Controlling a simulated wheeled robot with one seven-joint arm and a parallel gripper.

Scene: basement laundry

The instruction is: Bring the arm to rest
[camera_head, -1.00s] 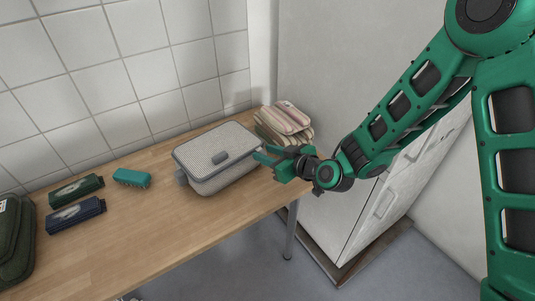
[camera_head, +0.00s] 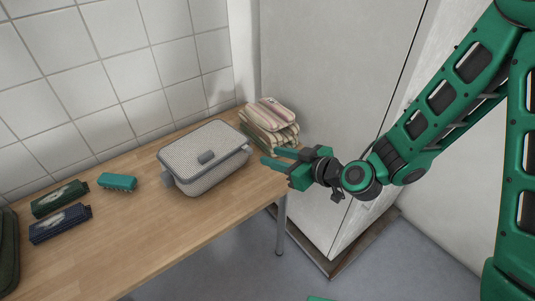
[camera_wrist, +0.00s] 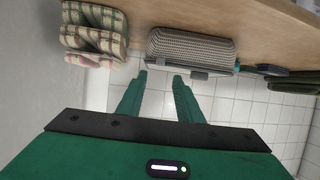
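My gripper (camera_head: 272,156) is to the right of the grey woven box and just in front of the striped towels, near the table's right end. Its two green fingers are apart with nothing between them, as the wrist view (camera_wrist: 158,82) also shows. My arm reaches in from the right side of the head view, bent at the elbow.
A lidded grey box (camera_head: 205,160) and folded striped towels (camera_head: 270,124) stand at the right end of the wooden table (camera_head: 150,235). A teal brush (camera_head: 117,182) and two dark packs (camera_head: 60,198) (camera_head: 60,223) lie left. A white cabinet (camera_head: 335,110) stands behind my gripper.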

